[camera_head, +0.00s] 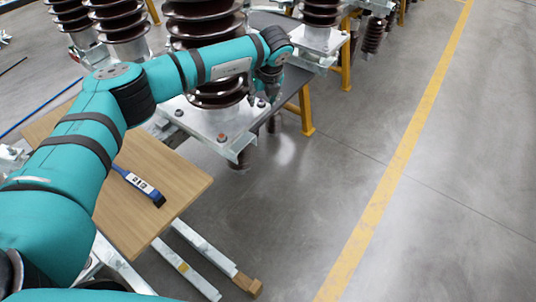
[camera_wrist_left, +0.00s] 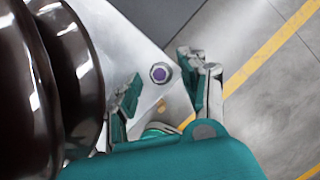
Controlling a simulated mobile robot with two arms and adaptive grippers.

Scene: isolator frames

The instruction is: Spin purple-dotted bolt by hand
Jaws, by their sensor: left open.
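The purple-dotted bolt (camera_wrist_left: 159,73) sits in the corner of a pale metal base plate (camera_wrist_left: 138,48) in the left wrist view. My left gripper (camera_wrist_left: 157,82) is open, one finger on each side of the bolt in that picture. I cannot tell whether the fingers touch it. In the head view my left gripper (camera_head: 262,93) points down over the plate's far right corner, beside the brown insulator (camera_head: 205,30). The bolt's purple dot cannot be made out there. Another bolt with a reddish top (camera_head: 221,138) is at the plate's near corner. My right gripper is not in view.
A wooden board (camera_head: 135,215) with a blue-handled brush (camera_head: 140,186) lies at the near left. More insulators (camera_head: 120,30) stand at the back. A yellow-legged support (camera_head: 304,108) is beside the plate. Grey floor with a yellow line (camera_head: 395,165) is open at right.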

